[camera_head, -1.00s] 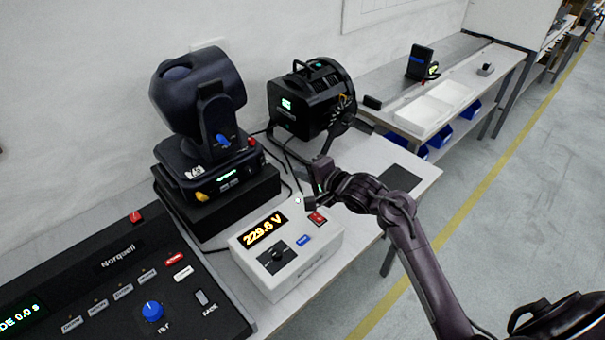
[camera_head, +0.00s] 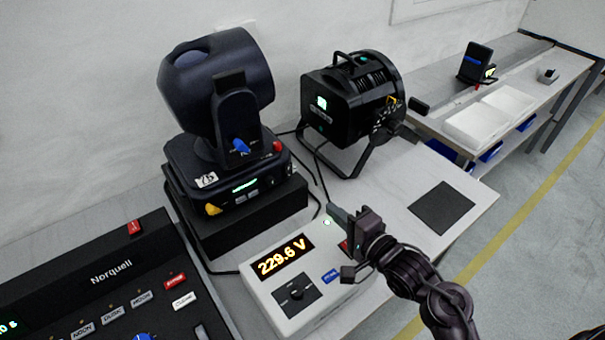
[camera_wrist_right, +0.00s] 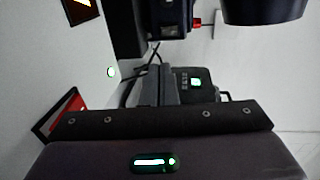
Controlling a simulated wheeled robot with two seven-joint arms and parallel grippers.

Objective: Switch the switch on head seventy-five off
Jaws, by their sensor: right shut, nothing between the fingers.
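The dark moving head (camera_head: 218,85) stands on a black box at the left of the bench, with a small white label (camera_head: 207,180) on its base that I cannot read surely. Its base carries a blue knob (camera_head: 240,146), a red knob (camera_head: 278,146), a yellow part (camera_head: 213,209) and a lit green display (camera_head: 245,186). I cannot tell which of these is the switch. My right gripper (camera_head: 337,213) is shut and empty, above the right back of the white meter box, apart from the head. In the wrist view its fingers (camera_wrist_right: 167,85) point away; a red knob (camera_wrist_right: 198,22) shows beyond. My left gripper is out of view.
The white box (camera_head: 300,278) reads 229.6 V; its red switch (camera_head: 345,247) is partly behind my gripper. A black par can (camera_head: 352,100) stands to the right. A Norquell console (camera_head: 110,275) fills the lower left. A dark mat (camera_head: 442,208) lies on clear bench.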

